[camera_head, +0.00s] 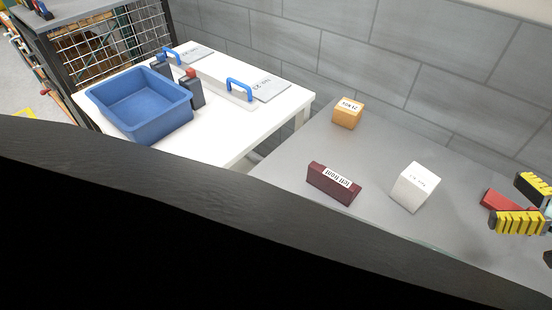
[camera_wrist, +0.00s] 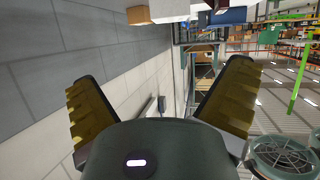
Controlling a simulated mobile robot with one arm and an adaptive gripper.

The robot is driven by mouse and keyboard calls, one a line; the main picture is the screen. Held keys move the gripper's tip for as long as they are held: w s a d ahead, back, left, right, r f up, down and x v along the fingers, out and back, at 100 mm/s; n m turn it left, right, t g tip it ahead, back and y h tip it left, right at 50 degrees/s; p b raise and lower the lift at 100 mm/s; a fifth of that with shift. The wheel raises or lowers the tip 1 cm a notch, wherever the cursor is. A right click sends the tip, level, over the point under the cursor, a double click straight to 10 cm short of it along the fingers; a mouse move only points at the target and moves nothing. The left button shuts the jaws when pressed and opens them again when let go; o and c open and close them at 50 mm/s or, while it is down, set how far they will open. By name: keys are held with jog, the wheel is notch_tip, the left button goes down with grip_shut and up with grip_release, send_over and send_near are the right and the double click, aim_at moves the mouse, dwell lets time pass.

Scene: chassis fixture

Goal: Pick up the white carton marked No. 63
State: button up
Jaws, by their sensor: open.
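The white carton (camera_head: 409,190) stands on the grey table in the head view, right of the dark red box. Its top carries small print that is too faint to read surely. My gripper (camera_head: 528,205) is at the right edge of the head view, its yellow-and-black fingers spread and nothing between them. It is to the right of the carton and apart from it. In the wrist view my open gripper (camera_wrist: 160,75) points along the grey wall. A white block shape (camera_wrist: 170,9) shows at the top there, and I cannot tell whether it is the carton.
The red block is beside my gripper. A white table (camera_head: 225,150) holds a blue bin (camera_head: 150,125). A block wall (camera_head: 440,60) stands behind.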

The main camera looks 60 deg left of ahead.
jog(key=p, duration=0.4)
send_near(423, 178)
jog(key=shift+g, duration=0.3)
jog(key=x, duration=0.5)
jog(key=shift+w+a+f, duration=0.1)
jog(key=shift+a, duration=0.1)
jog(key=shift+a+p, duration=0.7)
jog(key=shift+p, duration=0.15)
jog(key=shift+p+x, duration=0.5)
jog(key=shift+x, duration=0.3)
jog(key=shift+f+x, duration=0.25)
jog(key=shift+x, duration=0.85)
jog(key=shift+d, duration=0.1)
jog(key=c, duration=1.4)
